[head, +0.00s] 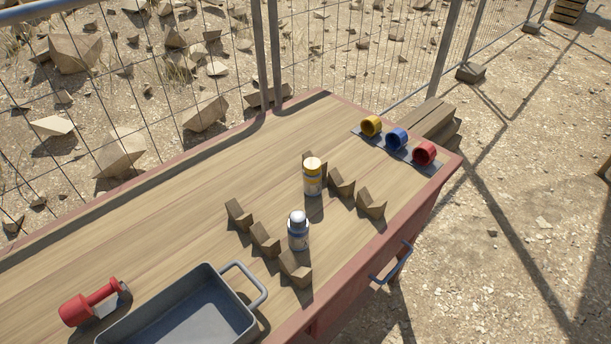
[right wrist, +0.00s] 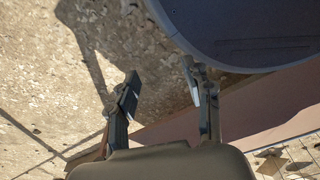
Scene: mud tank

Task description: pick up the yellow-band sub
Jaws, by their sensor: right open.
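The yellow-band sub (head: 312,178) is a small light cylinder with a yellow top. It stands upright among brown notched blocks (head: 341,183) on the wooden table (head: 170,230) in the head view. A second cylinder (head: 298,232), with a white cap and a blue-grey band, stands nearer, beside another row of notched blocks (head: 264,240). My right gripper (right wrist: 162,82) is open and empty in the right wrist view, over sandy ground and away from both cylinders. Neither gripper shows in the head view. My left gripper is not in view.
Yellow (head: 371,126), blue (head: 397,139) and red (head: 424,153) cups lie at the table's far right corner. A grey tray (head: 253,276) and a red-handled tool (head: 90,302) are at the near left. A wire fence stands behind. The table's left middle is clear.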

